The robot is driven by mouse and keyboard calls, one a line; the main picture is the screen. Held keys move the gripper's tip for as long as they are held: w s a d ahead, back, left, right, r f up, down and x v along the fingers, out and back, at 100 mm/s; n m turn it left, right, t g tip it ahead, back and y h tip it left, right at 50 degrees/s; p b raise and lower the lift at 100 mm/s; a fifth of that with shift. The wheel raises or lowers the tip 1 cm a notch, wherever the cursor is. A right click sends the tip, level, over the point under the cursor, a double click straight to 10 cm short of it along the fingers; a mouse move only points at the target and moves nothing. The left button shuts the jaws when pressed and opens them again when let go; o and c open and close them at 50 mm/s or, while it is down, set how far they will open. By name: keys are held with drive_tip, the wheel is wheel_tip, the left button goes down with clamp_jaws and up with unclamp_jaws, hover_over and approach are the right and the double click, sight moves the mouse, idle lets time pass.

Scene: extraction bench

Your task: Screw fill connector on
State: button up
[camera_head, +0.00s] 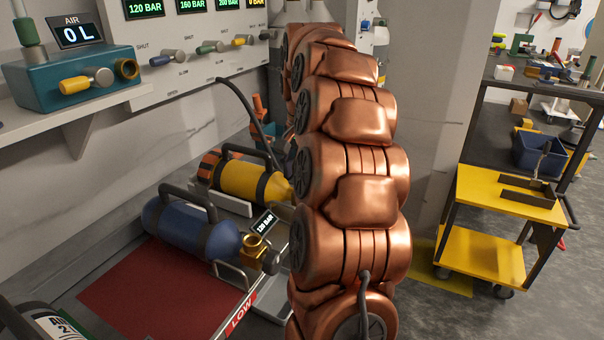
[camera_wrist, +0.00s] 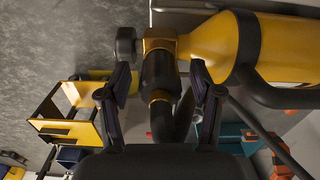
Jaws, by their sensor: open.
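In the wrist view the yellow cylinder (camera_wrist: 210,45) lies at the upper right, with its brass valve (camera_wrist: 160,38) and a dark knob at its end. A dark fill connector (camera_wrist: 158,70) with a brass band is at the valve's outlet, and a black hose leads from its lower end. I cannot tell whether it is threaded on. My gripper (camera_wrist: 160,68) is open, one finger on each side of the connector, with gaps visible on both sides. In the head view my copper arm hides the gripper, the connector and the yellow cylinder's (camera_head: 250,180) valve end.
A blue cylinder (camera_head: 178,229) with a brass valve lies in front of the yellow one, by a red mat (camera_head: 150,290). A wall panel (camera_head: 190,75) with valves and a teal air box (camera_head: 70,82) are at the left. A yellow cart (camera_head: 480,200) stands at the right.

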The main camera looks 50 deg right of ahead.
drive_tip(key=n+p, duration=0.1)
drive_tip(key=n, duration=0.1)
drive_tip(key=n+p, duration=0.1)
drive_tip(key=n, duration=0.1)
drive_tip(key=n+p, duration=0.1)
drive_tip(key=n, duration=0.1)
drive_tip(key=shift+r+p, duration=0.25)
drive_tip(key=shift+p, duration=0.05)
drive_tip(key=n+p, duration=0.2)
drive_tip(key=n, duration=0.2)
drive_tip(key=shift+f, duration=0.1)
drive_tip(key=shift+f+n, duration=0.15)
drive_tip(key=shift+n, duration=0.35)
clamp_jaws()
drive_tip(key=shift+f+m+b, duration=0.25)
drive_tip(key=shift+m+b, duration=0.55)
drive_tip(key=shift+m, duration=0.1)
drive_tip(key=shift+m+b, duration=0.8)
drive_tip(key=shift+m, duration=0.3)
drive_tip(key=shift+o, duration=0.2)
unclamp_jaws()
drive_tip(key=shift+r, duration=0.25)
